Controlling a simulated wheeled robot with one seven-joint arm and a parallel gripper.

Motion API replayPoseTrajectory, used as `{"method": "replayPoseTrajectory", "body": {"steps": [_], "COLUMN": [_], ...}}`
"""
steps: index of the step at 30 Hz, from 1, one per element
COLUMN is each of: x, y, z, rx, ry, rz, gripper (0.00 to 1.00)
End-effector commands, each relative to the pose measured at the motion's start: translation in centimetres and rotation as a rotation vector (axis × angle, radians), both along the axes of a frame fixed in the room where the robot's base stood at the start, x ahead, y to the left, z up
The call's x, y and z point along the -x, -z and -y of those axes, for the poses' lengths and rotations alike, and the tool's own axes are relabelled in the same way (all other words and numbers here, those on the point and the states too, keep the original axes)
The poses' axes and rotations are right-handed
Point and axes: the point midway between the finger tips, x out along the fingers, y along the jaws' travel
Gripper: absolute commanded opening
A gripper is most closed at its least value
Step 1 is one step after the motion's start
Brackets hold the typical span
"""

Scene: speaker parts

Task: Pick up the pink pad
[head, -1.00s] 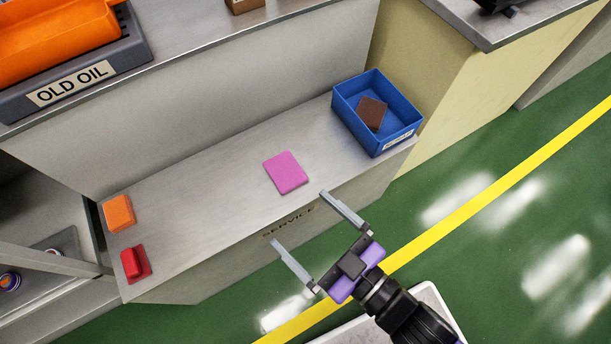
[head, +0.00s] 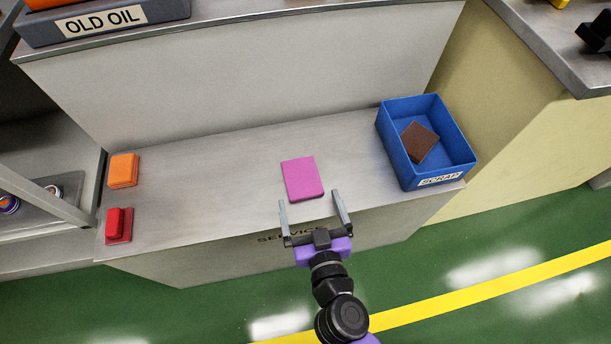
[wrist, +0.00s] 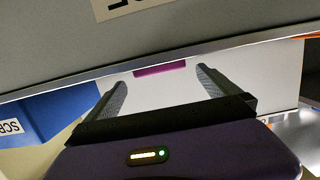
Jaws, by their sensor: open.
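The pink pad (head: 302,178) lies flat on the grey metal service shelf (head: 225,195), near its front edge. It also shows in the wrist view as a thin magenta strip (wrist: 160,69) beyond the fingers, mostly hidden by a grey surface in front. My gripper (head: 311,200) is open and empty, just short of the pad on its near side, with its two fingers pointing toward it. In the wrist view my gripper (wrist: 161,80) has its fingers spread to either side of the strip.
A blue bin labelled SCRAP (head: 402,163) with a brown pad (head: 418,143) inside stands at the shelf's right end. An orange block (head: 123,170) and a red block (head: 118,225) sit at the left end. The shelf between them and the pad is clear.

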Motion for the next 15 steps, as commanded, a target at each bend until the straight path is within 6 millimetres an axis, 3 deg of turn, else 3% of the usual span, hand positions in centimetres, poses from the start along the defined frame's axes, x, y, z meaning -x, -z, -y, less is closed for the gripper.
{"method": "replayPoseTrajectory", "body": {"steps": [15], "x": [-5.9], "y": [0.9], "z": [-1.8], "rx": [0.000], "ry": [-0.002], "rz": [0.002], "gripper": [1.00]}}
